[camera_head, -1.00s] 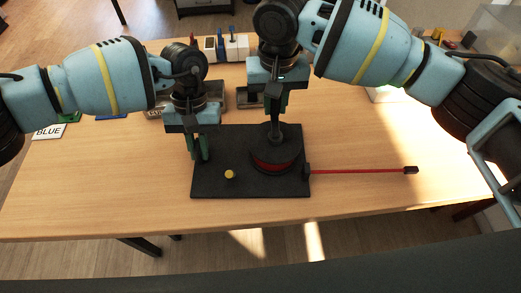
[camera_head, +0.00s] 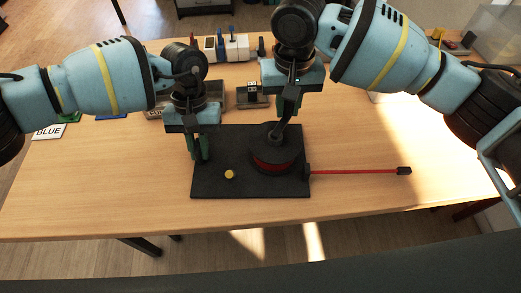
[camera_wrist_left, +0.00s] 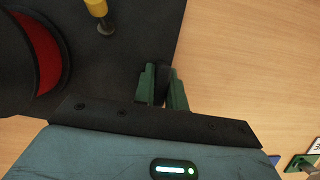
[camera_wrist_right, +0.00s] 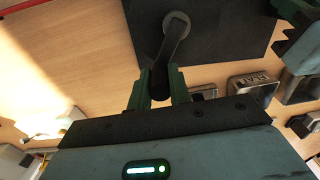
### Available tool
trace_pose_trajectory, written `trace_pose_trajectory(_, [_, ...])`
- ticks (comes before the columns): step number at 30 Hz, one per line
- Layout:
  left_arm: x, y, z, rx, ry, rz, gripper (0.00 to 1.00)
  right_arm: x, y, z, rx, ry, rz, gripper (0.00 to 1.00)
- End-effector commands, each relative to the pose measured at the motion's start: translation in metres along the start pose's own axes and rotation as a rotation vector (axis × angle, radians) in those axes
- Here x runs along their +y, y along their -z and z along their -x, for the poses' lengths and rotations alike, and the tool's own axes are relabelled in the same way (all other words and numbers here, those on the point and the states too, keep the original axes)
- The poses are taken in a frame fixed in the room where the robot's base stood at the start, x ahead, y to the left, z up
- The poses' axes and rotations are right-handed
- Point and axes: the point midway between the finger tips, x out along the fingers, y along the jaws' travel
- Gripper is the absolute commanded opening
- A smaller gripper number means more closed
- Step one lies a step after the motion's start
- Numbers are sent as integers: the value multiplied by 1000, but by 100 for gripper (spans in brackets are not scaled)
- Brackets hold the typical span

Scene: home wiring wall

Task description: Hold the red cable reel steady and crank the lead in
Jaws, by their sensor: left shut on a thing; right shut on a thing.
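The reel with red cable (camera_head: 272,166) sits on a black base plate (camera_head: 215,182) on the table. My left gripper (camera_head: 200,155) is shut on a black upright grip at the plate's left side; the grip (camera_wrist_left: 163,72) also shows between the fingers in the left wrist view. My right gripper (camera_head: 288,110) is shut on the handle of the black crank (camera_wrist_right: 174,42) above the reel. The crank arm points back and right from the hub.
A yellow-topped peg (camera_head: 230,174) stands on the plate's front. The table around the lead is clear.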

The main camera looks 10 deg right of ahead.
Motion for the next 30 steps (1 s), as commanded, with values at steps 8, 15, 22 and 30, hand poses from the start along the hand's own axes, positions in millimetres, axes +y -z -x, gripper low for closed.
trace_pose_trajectory(8, [-1,0,0,0,1,3,0,5,-3,0,-1,-1,-1,0])
trace_pose_trajectory(15, [-1,0,0,0,1,3,0,8,-6,0,-2,-1,0,0])
trace_pose_trajectory(22, [-1,0,0,1,1,4,0,15,-15,0,-1,0,1,0])
trace_pose_trajectory(30, [-1,0,0,1,1,4,0,15,-16,0,-1,0,0,0])
